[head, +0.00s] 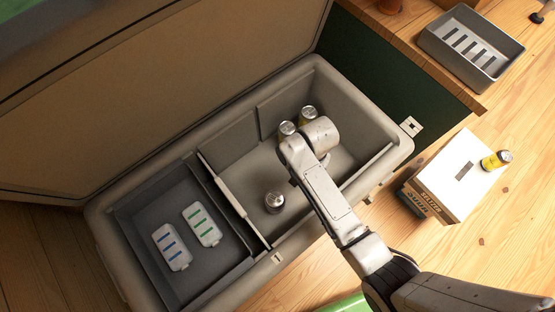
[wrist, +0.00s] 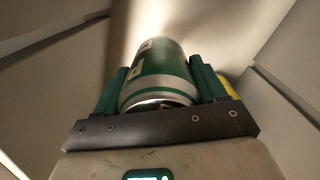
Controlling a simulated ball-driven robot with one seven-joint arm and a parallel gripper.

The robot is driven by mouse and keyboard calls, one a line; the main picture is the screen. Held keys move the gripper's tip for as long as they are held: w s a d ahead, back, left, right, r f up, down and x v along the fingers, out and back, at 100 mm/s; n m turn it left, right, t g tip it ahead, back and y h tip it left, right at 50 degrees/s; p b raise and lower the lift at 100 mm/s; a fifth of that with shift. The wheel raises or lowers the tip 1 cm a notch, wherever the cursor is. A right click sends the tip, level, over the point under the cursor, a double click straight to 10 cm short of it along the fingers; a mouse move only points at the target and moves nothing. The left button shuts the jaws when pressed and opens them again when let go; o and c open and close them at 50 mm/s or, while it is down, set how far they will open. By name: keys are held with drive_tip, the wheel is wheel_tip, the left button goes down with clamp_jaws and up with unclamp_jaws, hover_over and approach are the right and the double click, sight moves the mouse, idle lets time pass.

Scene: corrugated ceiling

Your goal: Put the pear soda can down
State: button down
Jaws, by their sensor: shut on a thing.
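The pear soda can (wrist: 163,72), green with a silver rim, is between the two green-padded fingers of my gripper (wrist: 158,82) in the wrist view. My gripper is shut on it. In the head view the end of my arm reaches down into the right compartment of the open cooler (head: 365,108). There my arm hides the fingers and the held can. I cannot tell whether the can touches the cooler floor.
Two yellowish cans (head: 308,113) (head: 286,129) stand close by my wrist; a silver-topped can (head: 275,201) stands near the divider (head: 232,196). The left tray (head: 150,205) holds two ice packs (head: 202,224) (head: 171,247).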

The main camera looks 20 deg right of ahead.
wheel_tip(320, 180, down, 5)
drive_tip(key=shift+a+b, duration=0.1)
drive_tip(key=shift+b, duration=0.2)
drive_tip(key=shift+f+b, duration=0.4)
drive_tip(key=shift+f, duration=2.05)
drive_tip(key=shift+f, duration=0.15)
drive_tip(key=shift+c, duration=0.4)
unclamp_jaws()
drive_tip(key=r, duration=0.4)
drive_tip(key=r+p, duration=0.1)
drive_tip(key=r, duration=0.3)
drive_tip(key=r+p, duration=0.1)
drive_tip(key=r, duration=0.3)
drive_tip(key=shift+w+d+r, duration=0.15)
drive_tip(key=shift+d, duration=0.1)
